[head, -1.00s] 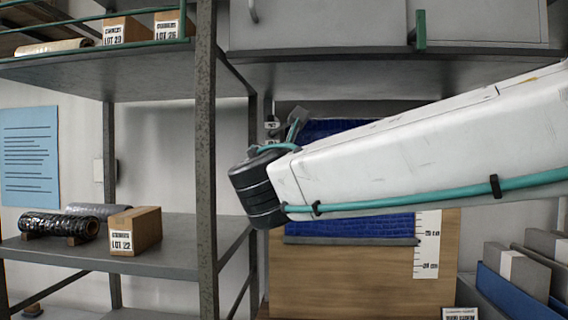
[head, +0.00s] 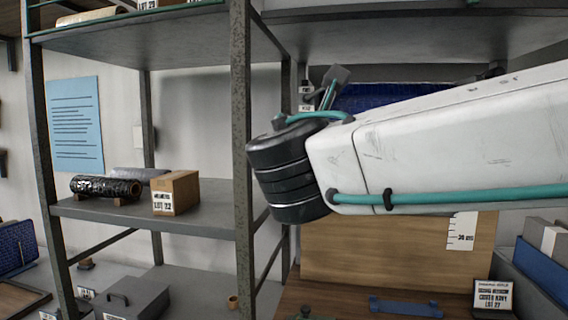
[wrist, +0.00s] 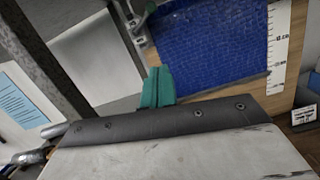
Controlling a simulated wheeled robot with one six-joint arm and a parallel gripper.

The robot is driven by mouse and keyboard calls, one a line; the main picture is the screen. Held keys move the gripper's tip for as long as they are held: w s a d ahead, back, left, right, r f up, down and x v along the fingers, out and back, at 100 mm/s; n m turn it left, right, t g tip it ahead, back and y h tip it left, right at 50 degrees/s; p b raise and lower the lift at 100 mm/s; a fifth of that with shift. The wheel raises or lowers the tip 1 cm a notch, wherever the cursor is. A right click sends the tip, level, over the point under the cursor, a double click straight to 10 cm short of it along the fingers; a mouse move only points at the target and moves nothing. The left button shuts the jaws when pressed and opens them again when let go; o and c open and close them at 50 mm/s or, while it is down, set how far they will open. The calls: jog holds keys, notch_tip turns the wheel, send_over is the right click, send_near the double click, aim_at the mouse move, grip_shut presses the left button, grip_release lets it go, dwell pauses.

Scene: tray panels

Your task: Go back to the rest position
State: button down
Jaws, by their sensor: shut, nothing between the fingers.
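My gripper (wrist: 157,87) shows in the wrist view as two teal fingers pressed together, shut with nothing between them. It is over the dark edge of my own pale arm link, and behind it is a blue textured panel (wrist: 210,42). In the head view my white arm reaches in from the right and ends at a black ribbed joint at the middle. The fingers cannot be made out there. The blue panel (head: 385,97) is mostly hidden behind the arm in the head view.
A metal shelf rack (head: 243,130) stands left of my arm's joint, close to it in the picture. It holds a LOT 22 box (head: 176,193) and a dark wrapped roll (head: 105,187). A wooden board (head: 390,250) with a white ruler (head: 462,231) stands behind the arm.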

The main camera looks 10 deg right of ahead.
jog(key=s+d+f+m+g, duration=0.3)
jog(key=d+f+m+g, duration=0.15)
jog(key=f+m, duration=0.35)
jog(key=s+d+f+m+g, duration=0.3)
jog(key=f+m+g, duration=0.2)
jog(key=f, duration=0.5)
jog(key=s+d+f+m+g+y, duration=0.2)
jog(key=s+f+m+g+y, duration=0.5)
jog(key=s+f+m, duration=0.5)
jog(key=shift+s+d+f+m+y, duration=0.3)
jog(key=shift+s+m+y, duration=0.4)
jog(key=shift+s+m, duration=1.25)
